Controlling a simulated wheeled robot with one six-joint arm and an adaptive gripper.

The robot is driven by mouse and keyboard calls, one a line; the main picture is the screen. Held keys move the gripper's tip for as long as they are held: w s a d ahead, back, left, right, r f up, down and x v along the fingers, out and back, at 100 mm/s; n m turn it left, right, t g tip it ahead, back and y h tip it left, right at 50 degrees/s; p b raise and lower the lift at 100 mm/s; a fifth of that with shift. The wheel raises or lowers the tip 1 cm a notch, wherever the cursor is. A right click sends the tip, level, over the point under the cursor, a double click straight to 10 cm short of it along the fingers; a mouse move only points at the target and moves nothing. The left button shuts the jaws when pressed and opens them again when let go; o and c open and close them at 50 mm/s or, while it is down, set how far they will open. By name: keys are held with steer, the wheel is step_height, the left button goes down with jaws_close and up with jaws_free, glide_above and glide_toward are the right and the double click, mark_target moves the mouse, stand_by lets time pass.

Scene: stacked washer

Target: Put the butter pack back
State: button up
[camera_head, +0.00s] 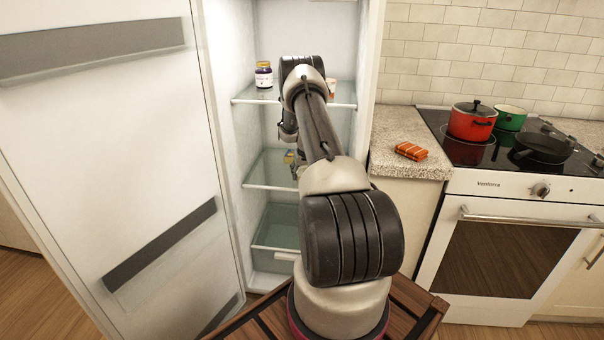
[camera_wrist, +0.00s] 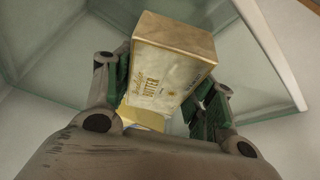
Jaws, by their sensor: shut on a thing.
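The butter pack (camera_wrist: 165,75) is a cream box with gold lettering in the wrist view. My gripper (camera_wrist: 165,92) is shut on it, with a dark green pad on either side, and the pack sticks out past the fingers. A glass shelf is behind it; I cannot tell whether they touch. In the head view my arm reaches into the open fridge (camera_head: 232,60), and it hides the pack and most of the gripper.
A dark jar (camera_head: 264,75) stands on the upper glass shelf (camera_head: 245,97). A small yellow-and-blue item (camera_head: 289,158) is by the middle shelf (camera_head: 262,176). The open fridge door (camera_head: 110,150) is at left. An orange pack (camera_head: 411,151) lies on the counter (camera_head: 400,126), beside the stove with pots.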

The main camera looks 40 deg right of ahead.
steer(key=shift+f, duration=0.15)
steer(key=o, duration=1.2)
steer(key=shift+v, duration=3.85)
